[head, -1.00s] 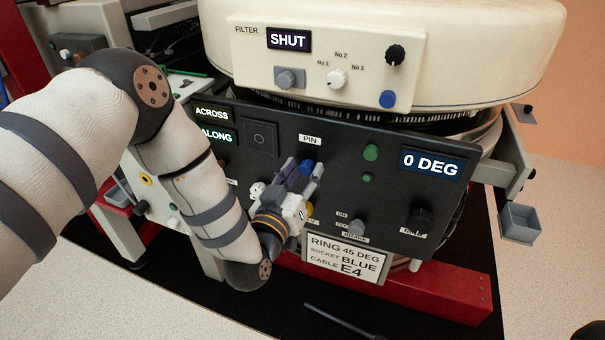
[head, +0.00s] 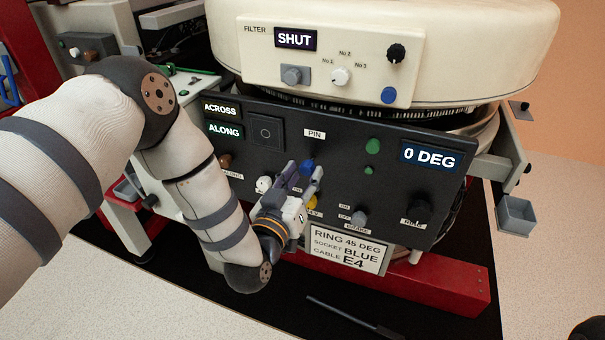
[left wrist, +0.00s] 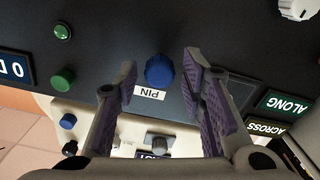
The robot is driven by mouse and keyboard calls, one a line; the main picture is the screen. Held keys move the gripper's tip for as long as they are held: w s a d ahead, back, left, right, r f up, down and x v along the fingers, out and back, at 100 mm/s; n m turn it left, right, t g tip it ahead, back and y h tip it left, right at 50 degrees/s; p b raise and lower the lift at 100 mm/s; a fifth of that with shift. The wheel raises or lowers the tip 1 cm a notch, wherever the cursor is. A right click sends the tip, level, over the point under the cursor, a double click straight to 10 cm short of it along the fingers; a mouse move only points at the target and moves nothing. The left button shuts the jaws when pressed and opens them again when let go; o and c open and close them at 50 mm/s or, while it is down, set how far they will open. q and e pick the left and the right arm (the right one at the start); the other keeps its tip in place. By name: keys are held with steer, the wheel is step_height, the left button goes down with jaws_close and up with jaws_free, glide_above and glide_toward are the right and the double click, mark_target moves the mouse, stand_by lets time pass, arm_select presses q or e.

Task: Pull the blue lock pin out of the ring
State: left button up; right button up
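The blue lock pin (head: 306,166) sits in the dark ring panel (head: 335,150) just below the PIN label. My left gripper (head: 306,178) is in front of the pin, coming from below left. In the left wrist view the blue pin knob (left wrist: 159,70) shows between the two open fingers (left wrist: 160,85), with gaps on both sides and no contact visible. The pin knob is nearer the right finger in that view. The head view partly hides the pin behind the fingers.
A yellow knob (head: 312,202) sits just below the fingers, and a white knob (head: 263,185) lies to the left. Green buttons (head: 373,146) and a brake switch (head: 359,217) are to the right. The filter box (head: 330,75) juts out above.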

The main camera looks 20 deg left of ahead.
arm_select(q)
steer(key=shift+r, duration=0.1)
steer(key=s, duration=1.2)
steer(key=shift+a, duration=0.2)
